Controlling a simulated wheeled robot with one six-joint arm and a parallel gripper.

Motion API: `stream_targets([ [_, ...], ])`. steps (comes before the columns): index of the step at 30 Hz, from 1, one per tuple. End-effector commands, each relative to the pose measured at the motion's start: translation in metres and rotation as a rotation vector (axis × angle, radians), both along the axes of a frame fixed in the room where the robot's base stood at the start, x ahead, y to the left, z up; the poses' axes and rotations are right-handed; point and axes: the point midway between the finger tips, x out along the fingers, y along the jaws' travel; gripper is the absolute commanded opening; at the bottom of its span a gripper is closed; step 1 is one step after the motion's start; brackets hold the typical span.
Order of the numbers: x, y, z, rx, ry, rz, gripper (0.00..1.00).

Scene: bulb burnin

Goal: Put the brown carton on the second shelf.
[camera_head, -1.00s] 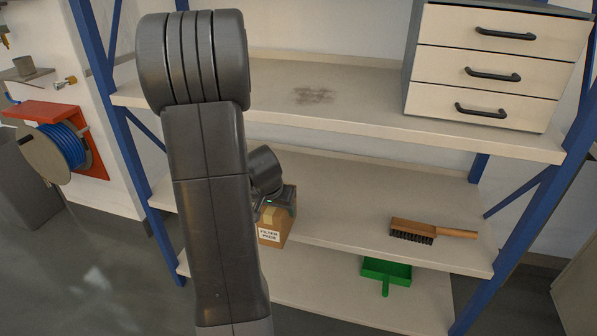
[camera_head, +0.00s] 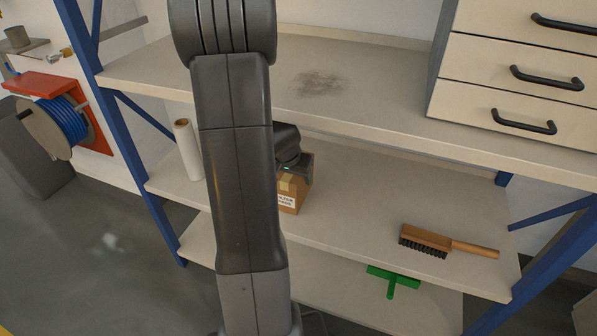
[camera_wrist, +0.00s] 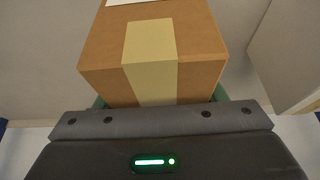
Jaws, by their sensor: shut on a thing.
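The brown carton (camera_head: 290,193), with a tan tape strip and a white label, is in my gripper (camera_head: 297,165) over the left part of the middle shelf (camera_head: 365,205). I cannot tell whether its base touches the board. My arm hides part of its left side. In the wrist view the carton (camera_wrist: 195,45) fills the upper middle, with its tape strip facing me. The green-tinted fingers of my gripper show at its two sides, shut on it.
A white roll (camera_head: 188,150) stands on the middle shelf left of my arm. A wooden brush (camera_head: 445,242) lies at that shelf's right front. A drawer unit (camera_head: 500,75) stands on the upper shelf (camera_head: 390,105). Blue posts frame the rack.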

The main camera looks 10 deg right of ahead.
Motion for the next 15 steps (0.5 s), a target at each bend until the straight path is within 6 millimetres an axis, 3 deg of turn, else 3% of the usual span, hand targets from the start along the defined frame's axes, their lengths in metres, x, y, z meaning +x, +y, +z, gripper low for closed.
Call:
stream_targets([
  [2,-0.0023,0.001,-0.0123,0.0,0.004,-0.001,0.35],
  [15,-0.0023,0.0012,-0.016,0.001,0.002,-0.001,0.35],
])
